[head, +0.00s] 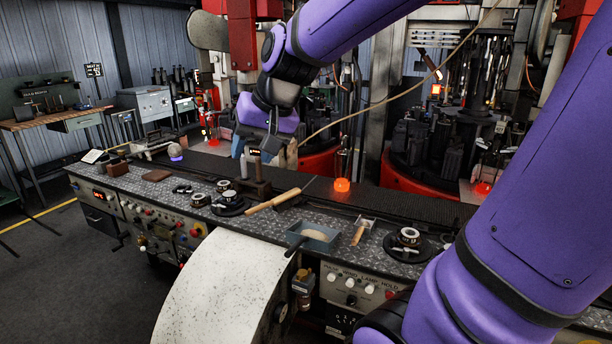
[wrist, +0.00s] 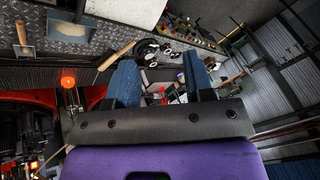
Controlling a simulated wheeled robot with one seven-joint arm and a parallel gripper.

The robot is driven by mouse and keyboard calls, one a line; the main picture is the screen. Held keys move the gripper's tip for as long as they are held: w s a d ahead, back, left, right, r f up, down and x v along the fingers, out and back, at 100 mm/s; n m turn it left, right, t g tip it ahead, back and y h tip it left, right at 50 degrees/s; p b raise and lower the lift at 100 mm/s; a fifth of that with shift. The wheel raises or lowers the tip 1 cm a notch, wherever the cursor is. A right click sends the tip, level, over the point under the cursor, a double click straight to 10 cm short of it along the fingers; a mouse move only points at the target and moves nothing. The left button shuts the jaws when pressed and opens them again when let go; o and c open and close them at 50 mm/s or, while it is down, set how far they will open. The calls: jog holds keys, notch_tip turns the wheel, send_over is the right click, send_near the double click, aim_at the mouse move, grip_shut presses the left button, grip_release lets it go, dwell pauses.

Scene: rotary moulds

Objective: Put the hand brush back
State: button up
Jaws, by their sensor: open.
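A short wooden-handled tool with a pale grey head (head: 359,234) lies on the bench, right of a small tray. It looks like the hand brush, but its bristles are too small to make out. It also shows at the left edge of the wrist view (wrist: 20,34). A longer wooden handle with a thin tip (head: 272,201) lies nearer my gripper, and it also shows in the wrist view (wrist: 117,54). My gripper (head: 264,150) hangs above the back of the bench, left of both tools. Its blue fingers (wrist: 160,76) are apart with nothing held between them.
A small grey-blue tray (head: 333,239) with a dark-handled tool stands at the bench front. Round black fixtures (head: 408,250) sit at right and left-centre. A brown block with a post (head: 252,188) stands beneath my gripper. Orange lamp (head: 342,185) and red machinery are behind. A curved white panel (head: 222,285) is in front.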

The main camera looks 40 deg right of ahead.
jog(key=s+n+h, duration=0.2)
jog(key=s+n, duration=0.2)
jog(key=s, duration=1.1)
jog(key=shift+a, duration=0.4)
jog(key=shift+w+f, duration=0.1)
